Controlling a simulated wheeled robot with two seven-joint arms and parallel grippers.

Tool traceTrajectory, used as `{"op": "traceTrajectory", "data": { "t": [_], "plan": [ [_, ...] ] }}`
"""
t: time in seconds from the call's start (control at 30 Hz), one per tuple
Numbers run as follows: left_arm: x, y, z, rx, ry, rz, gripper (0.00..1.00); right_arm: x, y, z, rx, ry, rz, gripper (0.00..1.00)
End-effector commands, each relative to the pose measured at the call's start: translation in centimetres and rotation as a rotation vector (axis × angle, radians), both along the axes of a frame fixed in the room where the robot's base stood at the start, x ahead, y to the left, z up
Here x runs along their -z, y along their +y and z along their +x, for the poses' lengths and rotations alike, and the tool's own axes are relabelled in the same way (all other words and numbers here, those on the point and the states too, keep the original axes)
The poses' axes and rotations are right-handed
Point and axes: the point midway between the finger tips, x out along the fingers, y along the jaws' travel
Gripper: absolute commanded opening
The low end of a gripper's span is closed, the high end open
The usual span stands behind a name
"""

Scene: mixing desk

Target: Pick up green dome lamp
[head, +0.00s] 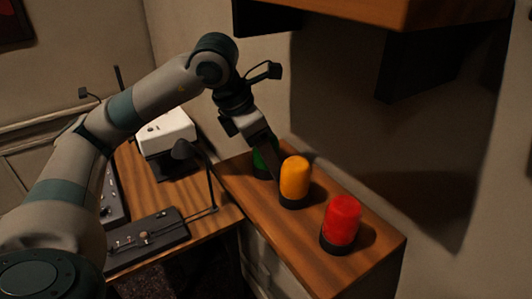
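The green dome lamp (264,161) stands on the wooden cabinet top at its far end. It has a dark base, and part of it is hidden behind my gripper. My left gripper (270,158) reaches down over the lamp from above. Its fingers overlap the lamp in the head view, and I cannot tell whether they touch or close on it. My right gripper is not in view.
An orange dome lamp (295,178) stands close beside the green one, and a red dome lamp (341,222) stands nearer. A wooden shelf (400,12) overhangs above. A microphone (184,150) and a white box (166,132) are on the desk at left.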

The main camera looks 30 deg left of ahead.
Motion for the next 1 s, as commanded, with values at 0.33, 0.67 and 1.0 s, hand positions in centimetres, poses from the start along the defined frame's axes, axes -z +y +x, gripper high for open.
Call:
{"op": "traceTrajectory", "data": {
  "t": [0.33, 0.67, 1.0],
  "plan": [
    [-0.02, 0.01, 0.00, 0.000, 0.000, 0.000, 0.68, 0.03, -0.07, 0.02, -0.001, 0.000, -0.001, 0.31],
    [-0.07, 0.02, 0.00, 0.000, -0.001, -0.001, 0.17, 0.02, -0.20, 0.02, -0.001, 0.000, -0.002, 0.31],
    [-0.24, 0.00, 0.04, 0.000, -0.002, -0.001, 0.17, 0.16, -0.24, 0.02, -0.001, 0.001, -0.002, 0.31]
  ]
}}
